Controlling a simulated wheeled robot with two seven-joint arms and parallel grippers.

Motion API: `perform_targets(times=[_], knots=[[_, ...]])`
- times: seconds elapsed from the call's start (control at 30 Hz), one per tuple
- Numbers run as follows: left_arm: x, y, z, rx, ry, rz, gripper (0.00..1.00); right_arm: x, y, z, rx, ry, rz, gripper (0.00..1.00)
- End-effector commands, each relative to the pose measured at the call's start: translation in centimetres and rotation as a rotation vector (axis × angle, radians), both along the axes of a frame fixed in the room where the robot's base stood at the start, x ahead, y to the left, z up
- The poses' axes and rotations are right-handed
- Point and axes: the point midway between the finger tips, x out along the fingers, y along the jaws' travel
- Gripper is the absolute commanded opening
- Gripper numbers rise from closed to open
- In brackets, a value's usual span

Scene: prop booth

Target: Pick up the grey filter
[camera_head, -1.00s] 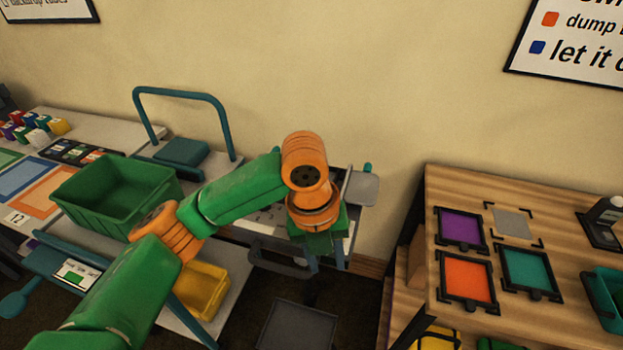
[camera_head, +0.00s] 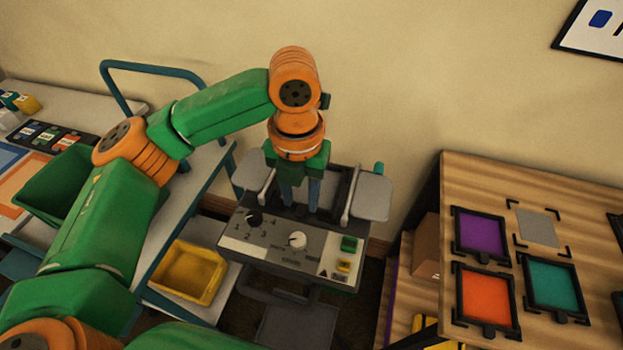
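My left gripper (camera_head: 300,204) points down over the rear of a grey control machine (camera_head: 256,245). Its two fingers are apart, and I see nothing held between them. A dark upright frame part (camera_head: 341,188) stands just behind and beside the fingers; I cannot tell whether it is a filter. On the wooden table, a grey square (camera_head: 538,228) lies flat inside black corner marks. It has no black frame like its neighbours, so I cannot tell whether it is the grey filter or a marked spot. My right gripper is not in view.
Framed purple (camera_head: 482,233), orange (camera_head: 486,297) and teal (camera_head: 553,285) filters lie on the wooden table. Grey side flaps (camera_head: 372,197) flank the gripper. A green bin (camera_head: 62,187) and a yellow bin (camera_head: 190,272) are at the left.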

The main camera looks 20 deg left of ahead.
Motion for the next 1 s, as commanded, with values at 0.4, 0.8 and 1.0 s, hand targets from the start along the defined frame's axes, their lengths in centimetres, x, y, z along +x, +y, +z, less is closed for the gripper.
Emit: perform_targets(times=[0.4,0.8,1.0], knots=[[-0.1,0.0,-2.9,-0.001,-0.001,0.002,0.35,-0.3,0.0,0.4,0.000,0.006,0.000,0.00],[-0.1,0.0,-2.8,-0.001,-0.001,0.002,0.00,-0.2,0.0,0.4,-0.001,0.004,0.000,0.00],[0.0,0.0,-2.4,-0.001,-0.002,0.002,0.00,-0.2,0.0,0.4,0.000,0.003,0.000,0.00]])
